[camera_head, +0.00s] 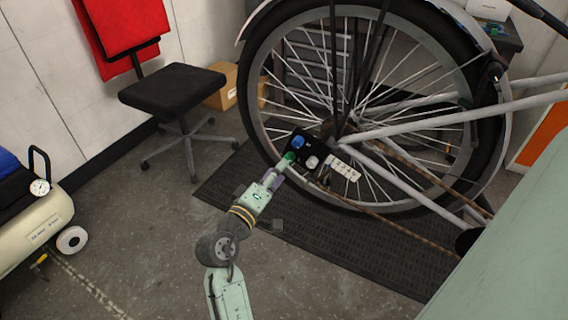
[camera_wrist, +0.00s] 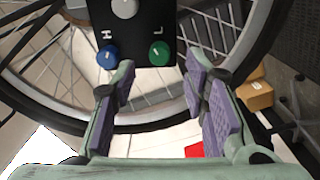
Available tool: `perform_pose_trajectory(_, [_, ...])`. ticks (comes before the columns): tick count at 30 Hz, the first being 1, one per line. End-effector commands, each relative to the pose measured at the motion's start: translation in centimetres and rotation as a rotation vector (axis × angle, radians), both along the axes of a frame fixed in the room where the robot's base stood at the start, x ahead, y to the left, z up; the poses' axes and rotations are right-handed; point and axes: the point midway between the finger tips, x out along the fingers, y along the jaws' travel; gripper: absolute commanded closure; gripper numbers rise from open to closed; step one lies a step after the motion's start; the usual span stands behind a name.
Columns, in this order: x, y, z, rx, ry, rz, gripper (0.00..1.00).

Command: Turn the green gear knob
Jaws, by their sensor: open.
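The green gear knob (camera_wrist: 159,53) is round with a small pale mark and sits on a black panel (camera_wrist: 143,24) near the letter L. In the head view, the green knob (camera_head: 289,156) is at the panel's lower left edge, in front of the rear wheel. My gripper (camera_wrist: 158,80) is open, with purple-padded fingers on both sides below the green knob in the wrist view. Nothing is between the fingers. In the head view, my gripper (camera_head: 279,171) is close to the knob; contact cannot be told.
A blue knob (camera_wrist: 107,56) near the letter H and a grey knob (camera_wrist: 124,9) share the panel. The spoked bike wheel (camera_head: 253,104) stands behind. A black mat (camera_head: 222,184) lies below. A stool (camera_head: 172,90) and an air compressor (camera_head: 38,222) stand at left.

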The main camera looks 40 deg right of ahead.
Motion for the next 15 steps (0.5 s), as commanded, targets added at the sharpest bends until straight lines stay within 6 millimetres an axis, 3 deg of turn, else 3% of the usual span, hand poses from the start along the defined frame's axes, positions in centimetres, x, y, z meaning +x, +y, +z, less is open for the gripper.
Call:
perform_pose_trajectory(6, [-1.7, 4.3, -0.1, 0.001, 0.001, 0.003, 0.59])
perform_pose_trajectory(15, [-2.8, 6.7, 0.0, 0.000, -0.001, 0.000, 0.59])
